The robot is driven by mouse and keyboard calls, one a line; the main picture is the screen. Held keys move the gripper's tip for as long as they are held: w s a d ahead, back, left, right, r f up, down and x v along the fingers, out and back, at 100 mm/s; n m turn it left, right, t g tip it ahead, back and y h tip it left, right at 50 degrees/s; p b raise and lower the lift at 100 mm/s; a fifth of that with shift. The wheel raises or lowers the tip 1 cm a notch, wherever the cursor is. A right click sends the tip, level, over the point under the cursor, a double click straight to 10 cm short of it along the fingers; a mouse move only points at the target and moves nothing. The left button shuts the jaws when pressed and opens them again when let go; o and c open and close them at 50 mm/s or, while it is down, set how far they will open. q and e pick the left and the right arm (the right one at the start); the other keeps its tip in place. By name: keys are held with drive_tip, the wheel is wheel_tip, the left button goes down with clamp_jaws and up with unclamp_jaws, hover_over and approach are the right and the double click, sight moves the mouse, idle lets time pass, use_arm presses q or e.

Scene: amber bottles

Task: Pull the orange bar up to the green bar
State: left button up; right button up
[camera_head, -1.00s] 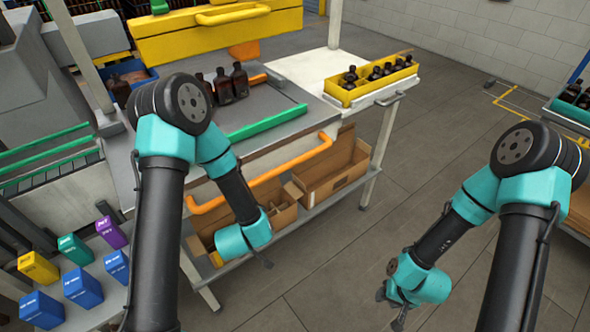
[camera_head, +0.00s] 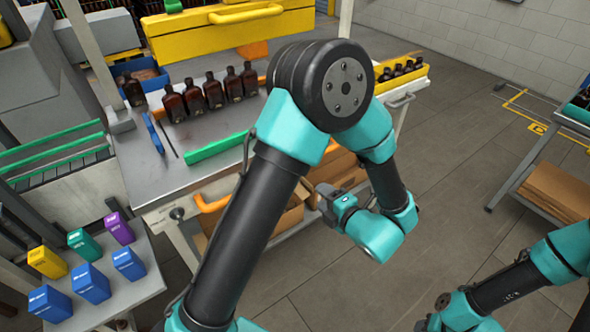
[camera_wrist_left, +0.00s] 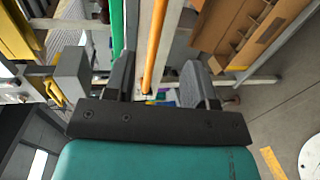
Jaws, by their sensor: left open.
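The orange bar (camera_head: 212,203) runs along the front of the workbench; my left arm hides most of it in the head view. My left gripper (camera_head: 325,202) is open in front of the bench. In the left wrist view, the orange bar (camera_wrist_left: 157,40) appears in the gap between the open fingers (camera_wrist_left: 158,80), with no visible grip on it. The green bar (camera_wrist_left: 117,28) runs parallel beyond the left finger. My right gripper (camera_head: 430,318) is at the bottom edge, its jaws unclear.
Several amber bottles (camera_head: 213,92) stand on the bench top (camera_head: 165,178). A yellow crate (camera_head: 412,79) with bottles is at the right end. Cardboard boxes (camera_head: 291,215) sit below. Coloured boxes (camera_head: 91,283) stand at lower left.

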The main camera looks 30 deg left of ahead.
use_arm(q)
drive_tip(key=shift+a, duration=0.15)
drive_tip(key=x, duration=1.7)
drive_tip(key=shift+w+f, duration=0.1)
drive_tip(key=shift+w, duration=0.1)
drive_tip(key=shift+c, duration=0.2)
clamp_jaws()
